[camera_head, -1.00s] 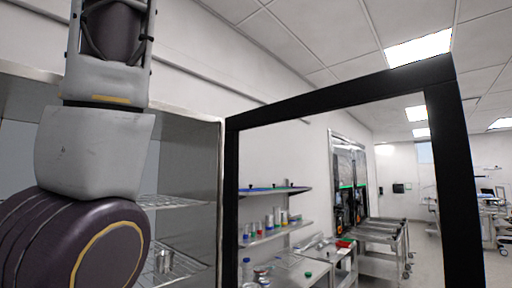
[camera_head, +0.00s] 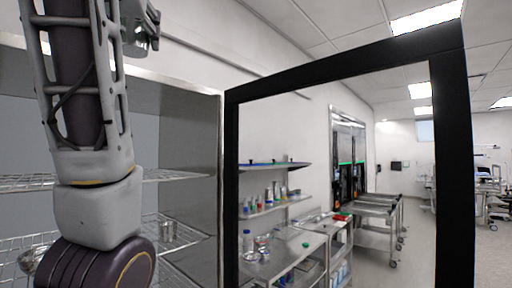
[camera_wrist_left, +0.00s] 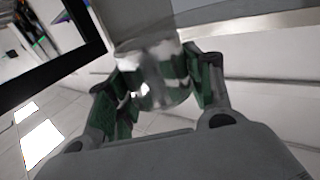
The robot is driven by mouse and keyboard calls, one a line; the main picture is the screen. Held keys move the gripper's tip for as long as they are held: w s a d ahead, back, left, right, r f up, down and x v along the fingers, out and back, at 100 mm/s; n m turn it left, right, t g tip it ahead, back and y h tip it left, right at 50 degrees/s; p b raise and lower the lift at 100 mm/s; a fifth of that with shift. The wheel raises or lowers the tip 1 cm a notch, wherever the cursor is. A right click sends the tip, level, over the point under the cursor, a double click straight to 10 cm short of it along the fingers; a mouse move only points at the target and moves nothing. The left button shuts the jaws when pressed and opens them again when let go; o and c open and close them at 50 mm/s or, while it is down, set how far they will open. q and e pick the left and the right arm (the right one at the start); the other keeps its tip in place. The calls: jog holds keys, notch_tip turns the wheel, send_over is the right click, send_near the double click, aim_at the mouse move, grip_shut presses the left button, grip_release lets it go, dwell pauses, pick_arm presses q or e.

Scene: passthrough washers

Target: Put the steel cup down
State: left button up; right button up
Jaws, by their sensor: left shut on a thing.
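My left gripper (camera_wrist_left: 160,88) is shut on a shiny steel cup (camera_wrist_left: 153,68), which sits between its green-padded fingers in the left wrist view. The cup's outline is blurred there. In the head view the left gripper (camera_head: 146,30) shows at the top left, beside my raised arm and above the open cabinet, with the cup hard to make out. My right gripper is not in view.
The cabinet has wire shelves (camera_head: 190,174). A small metal container (camera_head: 167,229) and a rounded metal vessel (camera_head: 34,258) stand on the lower shelf, partly behind my arm. A black door frame (camera_head: 232,190) stands at the right, with a bench (camera_head: 290,258) beyond it.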

pick_arm(q)
jog(key=w+f+m+h+b, duration=0.15)
jog(key=w+f, duration=0.55)
jog(key=f, duration=0.9)
jog(key=w+f+m+h, duration=0.15)
jog(key=w+f, duration=0.45)
jog(key=f, duration=1.1)
jog(key=w+f+h, duration=0.2)
jog(key=w+f, duration=0.5)
jog(key=f, duration=0.9)
jog(key=s+f+b, duration=0.1)
jog(key=s+f, duration=0.1)
jog(key=f, duration=1.1)
jog(key=s+f, duration=0.2)
jog(key=f, duration=1)
jog(key=s+f, duration=0.5)
jog(key=f, duration=0.5)
jog(key=s+f, duration=0.6)
jog(key=f, duration=0.4)
jog(key=shift+d+f+t+b, duration=0.3)
jog(key=shift+d+f+b, duration=0.05)
jog(key=shift+d+b, duration=0.05)
jog(key=shift+d+r, duration=0.1)
jog(key=shift+r, duration=0.1)
